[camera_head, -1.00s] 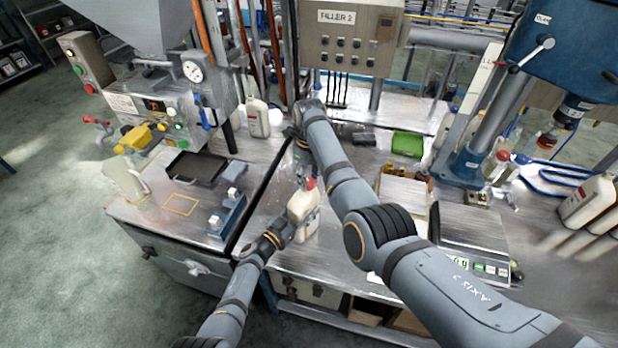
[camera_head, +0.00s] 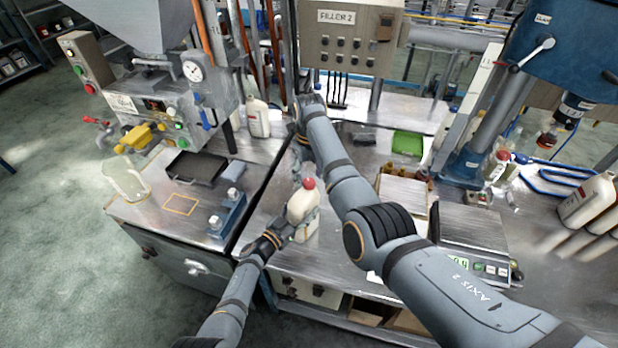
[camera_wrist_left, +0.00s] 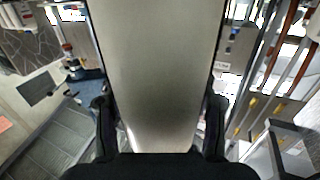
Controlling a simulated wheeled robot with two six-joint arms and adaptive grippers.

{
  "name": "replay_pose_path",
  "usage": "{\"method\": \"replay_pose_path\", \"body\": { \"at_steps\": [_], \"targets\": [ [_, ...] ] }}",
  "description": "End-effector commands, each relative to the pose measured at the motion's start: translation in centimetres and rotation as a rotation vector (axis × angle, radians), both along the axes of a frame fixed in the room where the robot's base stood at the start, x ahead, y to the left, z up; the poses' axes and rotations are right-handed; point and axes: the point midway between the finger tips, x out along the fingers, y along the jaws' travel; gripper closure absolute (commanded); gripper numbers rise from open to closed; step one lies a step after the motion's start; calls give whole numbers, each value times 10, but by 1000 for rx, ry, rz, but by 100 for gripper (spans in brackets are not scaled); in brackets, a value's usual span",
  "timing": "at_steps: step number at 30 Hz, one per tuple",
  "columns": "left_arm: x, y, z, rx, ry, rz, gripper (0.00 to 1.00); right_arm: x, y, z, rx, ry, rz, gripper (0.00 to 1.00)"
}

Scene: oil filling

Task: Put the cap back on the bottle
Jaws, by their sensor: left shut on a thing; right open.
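A cream-white bottle (camera_head: 302,208) stands upright over the front part of the steel bench in the head view. A red cap (camera_head: 309,183) sits at the top of its neck; how tightly it is seated cannot be told. My left gripper (camera_head: 292,232) is shut on the lower body of the bottle from the left. In the left wrist view the bottle (camera_wrist_left: 155,75) fills the space between the fingers. My right gripper (camera_head: 301,170) is open and empty, pointing down just behind and above the cap, apart from it. My right arm partly hides the area behind it.
A scale (camera_head: 472,240) and a cardboard box (camera_head: 402,194) stand to the right of my right arm. A green tray (camera_head: 407,144) lies at the back. Another white bottle (camera_head: 258,118) stands behind left. The filling machine (camera_head: 165,105) is at the left.

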Motion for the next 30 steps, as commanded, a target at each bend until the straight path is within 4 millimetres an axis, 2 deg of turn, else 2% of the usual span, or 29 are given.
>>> {"method": "replay_pose_path", "body": {
  "at_steps": [3, 7, 15, 17, 20, 23, 30],
  "targets": [
    [0, 0, 0, 0, 0, 0, 100, 1, 0, 19, 1, -3, 0, 43],
    [0, 0, 0, 0, 0, 0, 100, 0, 0, 30, 1, -1, 0, 43],
    [0, 0, 0, 0, 0, 0, 100, 0, 0, 33, 0, 0, 0, 43],
    [0, 0, 0, 0, 0, 0, 100, 0, 0, 33, 0, 0, 3, 46],
    [0, 0, 0, 0, 0, 0, 100, 0, 0, 33, 0, 0, 56, 46],
    [0, 0, 0, -1, -1, 0, 100, 0, 0, 34, 0, -1, 222, 46],
    [0, 0, 0, -1, -1, 0, 100, 0, 0, 39, 1, -4, 924, 46]
  ]
}}
